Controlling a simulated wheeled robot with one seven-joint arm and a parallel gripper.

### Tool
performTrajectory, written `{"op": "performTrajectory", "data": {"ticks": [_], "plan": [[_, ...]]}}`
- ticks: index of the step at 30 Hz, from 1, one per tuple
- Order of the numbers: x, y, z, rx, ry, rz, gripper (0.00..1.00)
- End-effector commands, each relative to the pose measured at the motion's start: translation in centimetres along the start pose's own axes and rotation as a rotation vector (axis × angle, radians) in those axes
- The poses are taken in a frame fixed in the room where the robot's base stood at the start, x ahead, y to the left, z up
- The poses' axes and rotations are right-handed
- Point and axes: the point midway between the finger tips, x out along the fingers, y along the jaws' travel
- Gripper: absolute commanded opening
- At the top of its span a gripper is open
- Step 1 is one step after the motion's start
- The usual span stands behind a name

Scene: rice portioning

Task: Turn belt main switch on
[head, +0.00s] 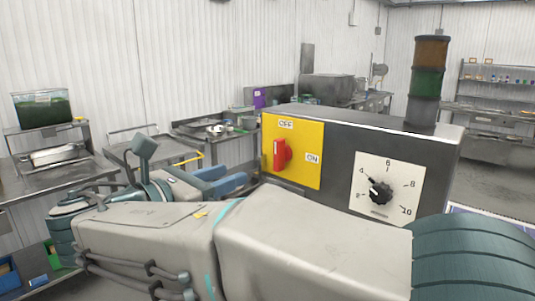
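The belt main switch is a red rotary knob (281,154) on a yellow plate (305,137) on the left of the control box face. Its handle stands about upright, towards the OFF label (286,125) above. The ON label (312,158) is to its right. My gripper (236,173) is left of the plate and a little lower than the knob, its blue fingers pointing right. The fingers look spread, with nothing seen between them. They appear apart from the knob.
The grey control box (345,135) also bears a black dial (380,192) on a white numbered plate and a signal tower (428,80) on top. My arm spans the foreground below it. Steel tables (150,151) with trays stand behind; a green-filled tank (42,107) is at far left.

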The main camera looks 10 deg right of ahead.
Motion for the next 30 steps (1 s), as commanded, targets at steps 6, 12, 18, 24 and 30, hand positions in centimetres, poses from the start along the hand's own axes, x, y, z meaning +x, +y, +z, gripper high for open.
{"op": "performTrajectory", "data": {"ticks": [6,12,18,24,30], "plan": [[1.5,0.2,0.6,-0.012,-0.022,0.001,0.36],[5.7,0.1,0.7,-0.011,-0.020,-0.001,0.36],[9.8,0.2,0.8,-0.012,-0.019,0.000,0.36],[12.5,0.2,0.7,-0.011,-0.019,0.002,0.36],[13.4,0.2,0.7,-0.010,-0.018,0.003,0.36]]}}
